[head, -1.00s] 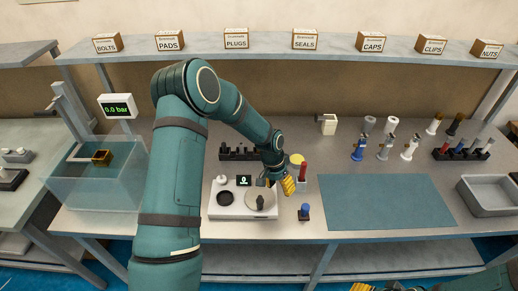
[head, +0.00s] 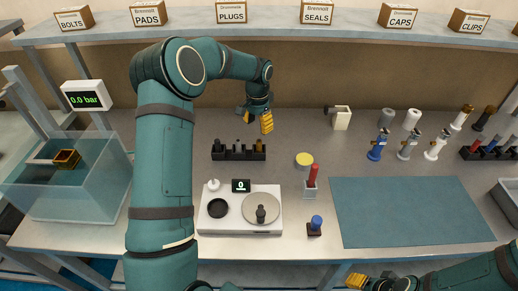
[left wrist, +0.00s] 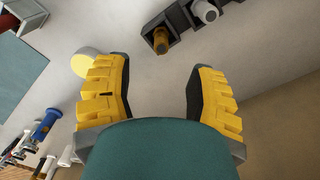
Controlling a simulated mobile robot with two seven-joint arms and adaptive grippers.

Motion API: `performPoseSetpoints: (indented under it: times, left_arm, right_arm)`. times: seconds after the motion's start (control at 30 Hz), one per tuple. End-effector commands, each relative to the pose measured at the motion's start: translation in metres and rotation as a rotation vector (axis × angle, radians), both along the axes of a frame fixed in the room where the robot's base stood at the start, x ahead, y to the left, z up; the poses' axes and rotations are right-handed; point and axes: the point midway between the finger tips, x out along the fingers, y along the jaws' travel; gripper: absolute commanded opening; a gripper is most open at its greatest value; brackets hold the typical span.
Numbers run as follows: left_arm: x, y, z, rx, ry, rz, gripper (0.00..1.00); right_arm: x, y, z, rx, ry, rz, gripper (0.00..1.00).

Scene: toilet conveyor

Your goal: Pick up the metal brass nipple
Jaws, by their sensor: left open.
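A small brass nipple (head: 259,144) stands in the right-hand slot of a black rack (head: 239,156) on the bench. In the left wrist view the brass piece (left wrist: 161,42) sits in its slot ahead of the gap between my fingers, beside a grey piece (left wrist: 205,11). My left gripper (head: 256,120) is open and empty, up behind the rack in the head view; its two yellow fingers (left wrist: 158,68) stand wide apart. My right gripper (head: 357,280) is at the bottom edge, far from the rack; its opening is unclear.
A white scale (head: 240,225) bearing a dark weight stands in front of the rack. A yellow-topped disc (head: 304,160) and a red-handled tool (head: 312,182) are to the right. A water tank (head: 70,185) is at left. The blue-grey mat (head: 410,211) is clear. A shelf (head: 200,30) runs above.

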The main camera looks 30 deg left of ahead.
Motion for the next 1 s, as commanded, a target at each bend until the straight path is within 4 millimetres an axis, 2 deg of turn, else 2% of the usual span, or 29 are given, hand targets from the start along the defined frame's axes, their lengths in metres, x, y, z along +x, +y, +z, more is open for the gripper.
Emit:
performPoseSetpoints:
  times: [0.03, 0.2, 0.53, 0.8, 1.0]
  left_arm:
    - [0.0, 0.0, -0.012, -0.001, 0.002, 0.0, 0.56]
    - [0.0, 0.0, -0.039, -0.001, 0.001, -0.001, 0.56]
    - [0.002, 0.0, -0.059, -0.001, 0.0, 0.0, 0.56]
    - [0.008, 0.001, -0.096, -0.001, 0.001, 0.0, 0.56]
    - [0.008, 0.0, -0.102, -0.001, -0.003, 0.0, 0.56]
  right_arm:
    - [0.0, 0.0, -0.001, 0.0, 0.001, 0.0, 0.47]
    - [-0.001, 0.0, -0.003, 0.001, 0.002, 0.002, 0.47]
    - [-0.001, 0.001, -0.004, 0.001, 0.003, 0.003, 0.47]
    - [-0.002, 0.001, -0.006, 0.001, 0.004, 0.005, 0.47]
    - [-0.002, 0.001, -0.006, 0.001, 0.004, 0.005, 0.47]
